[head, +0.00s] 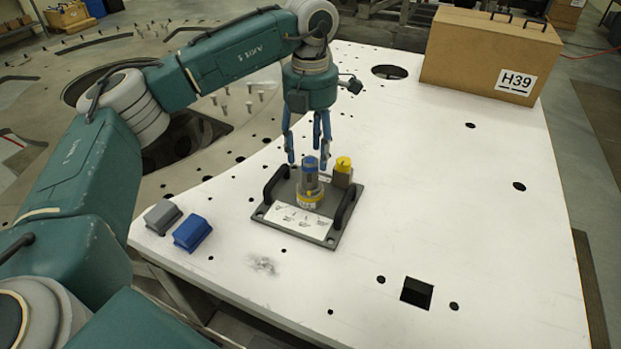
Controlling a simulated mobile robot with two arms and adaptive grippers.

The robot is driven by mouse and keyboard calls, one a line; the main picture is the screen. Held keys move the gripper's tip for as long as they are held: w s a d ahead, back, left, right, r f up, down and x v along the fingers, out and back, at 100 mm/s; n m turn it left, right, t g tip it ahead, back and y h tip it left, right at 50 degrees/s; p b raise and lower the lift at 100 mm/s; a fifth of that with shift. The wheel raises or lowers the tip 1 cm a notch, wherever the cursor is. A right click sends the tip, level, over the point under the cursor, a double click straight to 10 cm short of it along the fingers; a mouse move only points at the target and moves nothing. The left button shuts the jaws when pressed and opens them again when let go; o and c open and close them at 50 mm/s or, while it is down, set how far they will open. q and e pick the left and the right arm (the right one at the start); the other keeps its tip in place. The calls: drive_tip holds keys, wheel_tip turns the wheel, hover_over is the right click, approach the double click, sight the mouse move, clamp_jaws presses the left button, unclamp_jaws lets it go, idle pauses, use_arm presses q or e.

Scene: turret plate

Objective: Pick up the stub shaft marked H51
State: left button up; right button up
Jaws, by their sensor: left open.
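A dark fixture plate (342,232) with two black handles lies on the white table. A grey upright shaft (309,180) with a blue top and a yellow ring near its base stands on the plate; it looks like the stub shaft, but I cannot read H51 on it. A yellow-topped grey piece (343,171) stands just behind it to the right. My left gripper (307,156) points down over the plate with its blue fingers apart. The shaft's blue top shows between and just below the fingertips; I cannot tell whether they touch. My right gripper is not in view.
A grey block (162,216) and a blue block (192,232) lie left of the plate on the white table (455,190). A brown box (470,55) marked H39 stands at the back right. The table has several holes, including a square opening (416,292) at front right.

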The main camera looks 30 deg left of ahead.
sight(310, 160)
use_arm(q)
wheel_tip(310, 160, down, 3)
drive_tip(key=shift+f+p, duration=0.15)
drive_tip(key=shift+p, duration=0.5)
drive_tip(key=shift+a+f, duration=0.1)
drive_tip(key=shift+f, duration=0.1)
drive_tip(key=c, duration=0.7)
clamp_jaws()
drive_tip(key=shift+r, duration=0.1)
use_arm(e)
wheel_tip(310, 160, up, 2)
